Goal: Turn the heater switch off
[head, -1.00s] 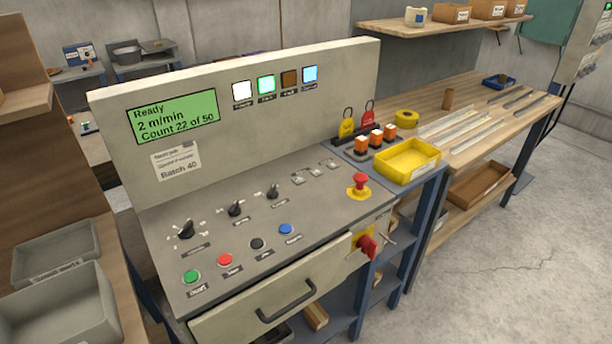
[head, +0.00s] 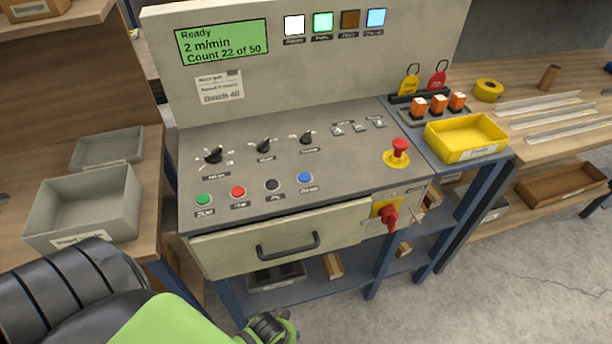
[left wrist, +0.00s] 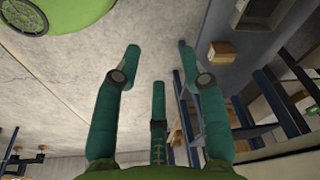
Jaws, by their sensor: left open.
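The control panel (head: 330,175) has a sloped grey top in the head view. It carries three black rotary switches: a left one (head: 213,155), a middle one (head: 264,146) and a right one (head: 306,138). Three small toggle switches (head: 357,126) sit to their right. The labels are too blurred to tell which is the heater switch. In the head view my left arm is low in front of the panel, away from the switches. My right gripper is not in view.
A red emergency stop (head: 399,150), a red rotary handle (head: 389,216) and several coloured buttons are on the console. A drawer handle (head: 288,247) sticks out in front. A yellow tray (head: 466,139) is at right, a grey bin (head: 85,212) at left.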

